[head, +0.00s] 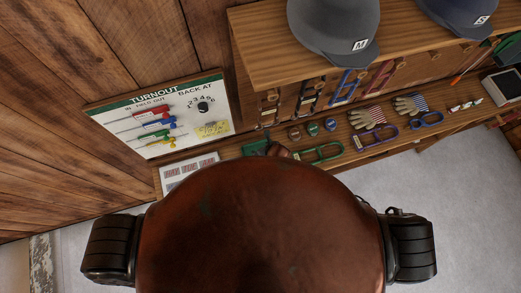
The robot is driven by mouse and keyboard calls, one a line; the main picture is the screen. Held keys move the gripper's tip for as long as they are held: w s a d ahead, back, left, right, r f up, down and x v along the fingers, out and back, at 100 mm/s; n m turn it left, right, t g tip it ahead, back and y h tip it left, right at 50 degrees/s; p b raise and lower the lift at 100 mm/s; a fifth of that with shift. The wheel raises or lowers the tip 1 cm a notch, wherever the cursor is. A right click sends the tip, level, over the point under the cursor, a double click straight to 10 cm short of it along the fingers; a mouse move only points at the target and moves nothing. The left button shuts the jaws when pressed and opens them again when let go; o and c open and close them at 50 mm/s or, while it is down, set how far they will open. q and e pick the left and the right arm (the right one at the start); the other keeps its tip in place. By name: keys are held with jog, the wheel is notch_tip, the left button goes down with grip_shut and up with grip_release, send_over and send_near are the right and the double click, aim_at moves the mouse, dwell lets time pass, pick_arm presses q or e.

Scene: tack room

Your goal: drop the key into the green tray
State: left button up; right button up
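No key can be made out in the head view; small things on the bench are too small to tell. A dark green item (255,147) lies on the narrow wooden bench, partly hidden; I cannot tell whether it is the green tray. Right of it lies a green-rimmed rectangular piece (337,147), which may be a tray or an open frame. Neither of my grippers can be made out. A large brown dome with black parts at both sides, seemingly my own body, fills the lower middle and hides part of the bench's front edge.
A turnout board (160,118) with coloured markers and a dial stands by the plank wall. A shelf (258,45) holds two caps (335,28). Gloves (367,117) and blue-rimmed pieces (376,137) lie along the bench (230,153). The grey floor at right (465,185) is clear.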

jog(key=v, duration=1.2)
